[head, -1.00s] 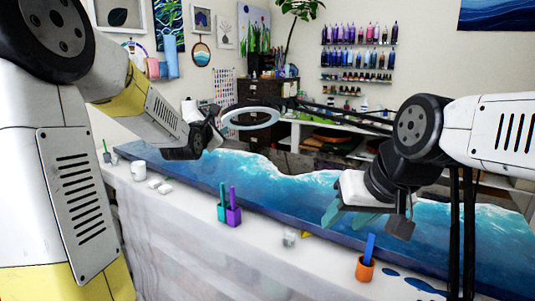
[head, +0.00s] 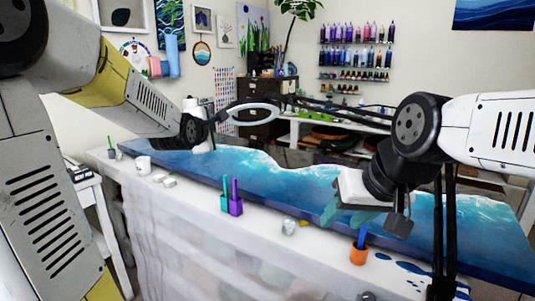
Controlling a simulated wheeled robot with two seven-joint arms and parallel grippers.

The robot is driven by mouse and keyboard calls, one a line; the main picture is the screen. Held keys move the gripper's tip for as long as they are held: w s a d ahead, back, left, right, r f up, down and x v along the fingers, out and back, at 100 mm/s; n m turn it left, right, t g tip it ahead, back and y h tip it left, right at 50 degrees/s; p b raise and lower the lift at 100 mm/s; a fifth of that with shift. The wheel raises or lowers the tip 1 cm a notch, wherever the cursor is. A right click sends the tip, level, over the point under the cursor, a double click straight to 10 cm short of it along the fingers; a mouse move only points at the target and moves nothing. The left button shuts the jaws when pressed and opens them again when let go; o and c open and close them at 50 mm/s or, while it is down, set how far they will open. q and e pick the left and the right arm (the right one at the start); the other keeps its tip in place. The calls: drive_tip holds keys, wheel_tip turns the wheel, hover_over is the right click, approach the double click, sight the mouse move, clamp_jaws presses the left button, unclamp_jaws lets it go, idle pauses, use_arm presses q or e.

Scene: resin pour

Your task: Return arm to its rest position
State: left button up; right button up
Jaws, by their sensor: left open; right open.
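My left arm comes in from the left, and its gripper (head: 204,142) is at the far left end of the blue resin panel (head: 270,187). Its fingers are mostly hidden behind its wrist, and I see nothing held. My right gripper (head: 347,216) hangs over the panel's right half, above and to the left of an orange cup (head: 358,257). Its teal fingers are apart and empty. The panel is long, with white wave patterns, and lies on a table draped in pale sheeting (head: 200,235).
A white mug (head: 143,165) stands near the left end. Teal and purple cups (head: 235,206) with sticks stand at the panel's front edge, with a small clear cup (head: 289,227) nearby. A white side table (head: 88,184) is at left.

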use_arm(q)
drive_tip(key=s+f+m+g, duration=0.2)
drive_tip(key=s+m, duration=0.4)
drive_tip(key=s, duration=0.4)
drive_tip(key=s+d+f+m+g, duration=0.1)
drive_tip(key=s+f+m+g, duration=0.2)
drive_tip(key=s+m, duration=0.4)
drive_tip(key=s+f+m+g, duration=0.3)
drive_tip(key=s+m, duration=0.4)
drive_tip(key=s, duration=0.6)
drive_tip(key=shift+s+d+f+g+h, duration=0.2)
drive_tip(key=shift+s+g+h, duration=0.1)
drive_tip(key=shift+s+g, duration=0.15)
